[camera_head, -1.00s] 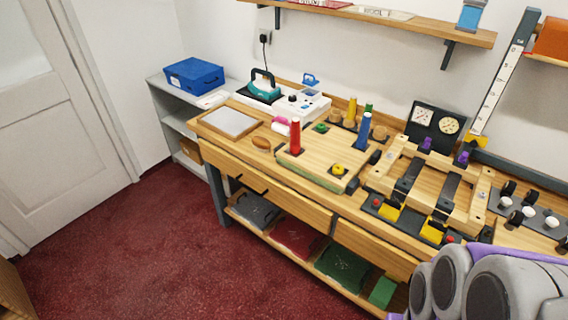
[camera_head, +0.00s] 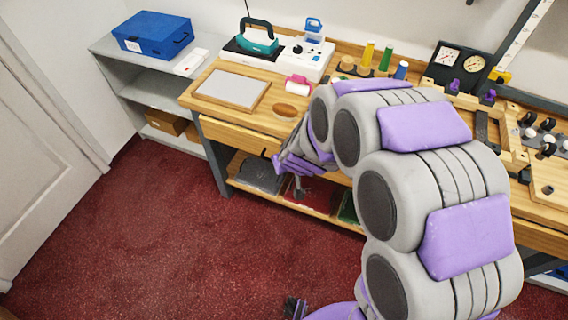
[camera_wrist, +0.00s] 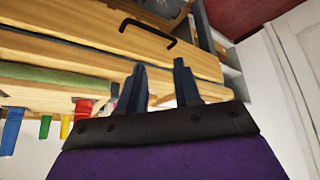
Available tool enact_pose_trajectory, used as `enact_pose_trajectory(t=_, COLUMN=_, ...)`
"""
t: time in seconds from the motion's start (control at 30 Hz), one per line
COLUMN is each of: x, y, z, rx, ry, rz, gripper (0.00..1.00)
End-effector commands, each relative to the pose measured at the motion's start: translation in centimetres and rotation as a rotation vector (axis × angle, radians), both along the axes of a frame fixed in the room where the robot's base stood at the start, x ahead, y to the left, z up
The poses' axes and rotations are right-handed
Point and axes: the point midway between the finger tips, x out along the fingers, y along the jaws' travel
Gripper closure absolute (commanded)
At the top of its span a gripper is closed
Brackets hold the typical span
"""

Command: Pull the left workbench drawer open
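The left drawer (camera_head: 230,134) is a wooden front under the left part of the workbench top, and it looks shut. Its dark bar handle (camera_wrist: 148,32) shows whole in the wrist view; in the head view my arm hides part of the drawer and most of the handle. My gripper (camera_wrist: 158,66) has its two dark fingers apart with nothing between them. The fingers point toward the drawer front and stay clear of the handle. In the head view my purple gripper is in front of the bench, mostly covered by my arm.
The workbench top holds a grey panel (camera_head: 232,90), a brown oval piece (camera_head: 285,112) and several thread spools. A lower shelf has folded fabrics (camera_head: 262,175). A grey shelf unit with a blue box (camera_head: 152,34) stands left. Red carpet in front is clear.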

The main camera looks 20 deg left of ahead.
Motion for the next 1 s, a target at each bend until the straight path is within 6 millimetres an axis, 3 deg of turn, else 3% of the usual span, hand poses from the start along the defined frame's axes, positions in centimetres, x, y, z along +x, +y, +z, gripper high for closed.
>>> enact_pose_trajectory(t=0.03, x=0.2, y=1.7, z=-1.7, rx=-0.03, ry=-0.032, rz=0.022, gripper=0.67)
enact_pose_trajectory(t=0.2, x=1.3, y=6.4, z=-6.8, rx=-0.156, ry=-0.185, rz=0.072, gripper=0.67)
enact_pose_trajectory(t=0.4, x=1.1, y=9.0, z=-12.0, rx=-0.344, ry=-0.374, rz=0.14, gripper=0.67)
enact_pose_trajectory(t=0.67, x=-1.0, y=7.3, z=-15.9, rx=-0.64, ry=-0.637, rz=0.232, gripper=0.67)
enact_pose_trajectory(t=0.8, x=-2.4, y=6.1, z=-16.9, rx=-0.805, ry=-0.769, rz=0.279, gripper=0.67)
enact_pose_trajectory(t=1.0, x=-3.9, y=6.3, z=-17.6, rx=-0.969, ry=-0.89, rz=0.322, gripper=0.67)
